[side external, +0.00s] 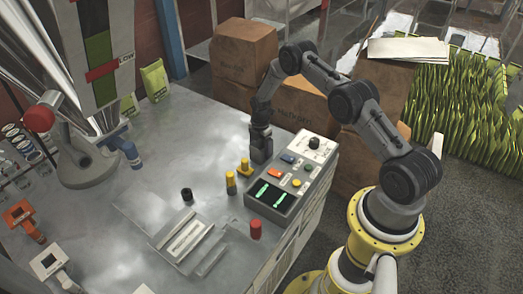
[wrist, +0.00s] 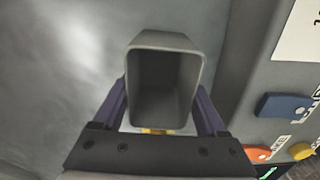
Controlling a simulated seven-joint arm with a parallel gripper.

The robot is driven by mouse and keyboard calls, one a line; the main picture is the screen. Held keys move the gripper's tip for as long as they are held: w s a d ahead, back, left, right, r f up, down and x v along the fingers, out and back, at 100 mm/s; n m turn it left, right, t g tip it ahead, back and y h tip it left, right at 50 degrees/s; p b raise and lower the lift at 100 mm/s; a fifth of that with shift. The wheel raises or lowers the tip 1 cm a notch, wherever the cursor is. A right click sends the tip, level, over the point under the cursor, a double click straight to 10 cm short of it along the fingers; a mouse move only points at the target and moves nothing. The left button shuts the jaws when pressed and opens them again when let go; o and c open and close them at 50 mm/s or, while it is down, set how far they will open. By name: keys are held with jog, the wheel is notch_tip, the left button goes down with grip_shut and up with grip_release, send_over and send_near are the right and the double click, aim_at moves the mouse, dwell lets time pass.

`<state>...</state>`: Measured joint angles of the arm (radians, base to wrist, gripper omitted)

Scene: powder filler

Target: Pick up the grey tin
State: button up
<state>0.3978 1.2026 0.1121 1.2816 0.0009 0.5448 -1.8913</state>
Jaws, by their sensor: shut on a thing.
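The grey tin (wrist: 165,85) is an open-topped, rounded rectangular container, and its inside looks empty. In the wrist view it sits between the two dark purple fingers of my gripper (wrist: 162,108), which are shut on its sides. In the side external view my gripper (side external: 261,131) points down at the back of the metal table, just left of the control box. The tin (side external: 261,152) shows there as a small dark grey block below the gripper. I cannot tell whether its base touches the table.
The control box (side external: 291,187) with coloured buttons stands close to the tin's right. Yellow pieces (side external: 231,183), a black piece (side external: 186,195) and a red piece (side external: 256,229) stand nearer the front. The table (side external: 190,120) is clear left of the tin. Cardboard boxes (side external: 243,52) stand behind.

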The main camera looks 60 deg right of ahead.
jog(key=shift+c, duration=1.2)
jog(key=shift+r, duration=0.15)
